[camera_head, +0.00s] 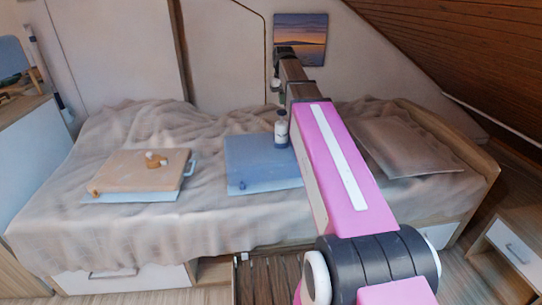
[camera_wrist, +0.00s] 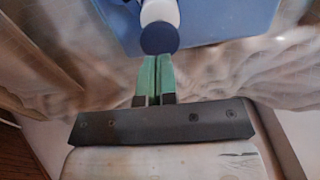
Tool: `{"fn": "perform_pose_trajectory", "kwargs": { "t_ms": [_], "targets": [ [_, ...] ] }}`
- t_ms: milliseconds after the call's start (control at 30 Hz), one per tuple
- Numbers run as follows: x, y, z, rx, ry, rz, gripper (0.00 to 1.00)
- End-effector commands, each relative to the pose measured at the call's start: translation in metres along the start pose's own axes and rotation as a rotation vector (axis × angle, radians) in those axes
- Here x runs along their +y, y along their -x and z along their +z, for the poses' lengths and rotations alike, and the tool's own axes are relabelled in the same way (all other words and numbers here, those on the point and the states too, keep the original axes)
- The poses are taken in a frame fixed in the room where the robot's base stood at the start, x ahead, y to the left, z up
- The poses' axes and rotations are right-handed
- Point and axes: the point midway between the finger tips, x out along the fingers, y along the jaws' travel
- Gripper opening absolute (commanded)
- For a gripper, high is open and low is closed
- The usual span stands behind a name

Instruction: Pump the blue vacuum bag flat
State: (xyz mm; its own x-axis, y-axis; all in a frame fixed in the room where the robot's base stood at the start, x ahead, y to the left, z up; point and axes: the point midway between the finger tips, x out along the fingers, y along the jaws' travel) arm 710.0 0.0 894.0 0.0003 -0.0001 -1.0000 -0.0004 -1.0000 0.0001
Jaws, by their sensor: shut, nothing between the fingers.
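The blue vacuum bag (camera_head: 250,170) lies on the bed, and its flat blue surface also shows at the top of the wrist view (camera_wrist: 230,18). A white cylinder with a dark blue round end (camera_wrist: 160,37) shows over the bag; in the head view it looks like a small upright white and blue pump (camera_head: 281,130), beside my arm. My gripper's green fingers (camera_wrist: 155,62) are shut and empty, with their tips just below the dark blue end in the wrist view. I cannot tell whether they touch it. My arm hides the bag's right part in the head view.
A tan board-like slab (camera_head: 140,172) with small brown pieces on top lies on a pale blue sheet at left. A brown pillow (camera_head: 405,147) lies at right. The sloping wooden ceiling (camera_head: 480,50) comes down at right. A nightstand (camera_head: 512,245) stands at lower right.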

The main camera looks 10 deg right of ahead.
Motion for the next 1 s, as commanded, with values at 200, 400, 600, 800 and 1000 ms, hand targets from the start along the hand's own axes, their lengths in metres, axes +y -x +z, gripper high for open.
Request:
{"fn": "perform_pose_trajectory", "kwargs": {
  "t_ms": [200,400,600,800,1000],
  "targets": [
    [0.000,-0.003,0.000,0.000,0.000,0.000,0.00],
    [0.000,-0.012,0.000,-0.001,0.000,0.000,0.00],
    [0.000,-0.020,0.000,-0.001,0.000,0.000,0.00],
    [0.000,-0.029,0.000,0.000,0.000,0.000,0.00],
    [0.000,-0.031,0.000,0.000,0.000,0.000,0.00]
  ]
}}
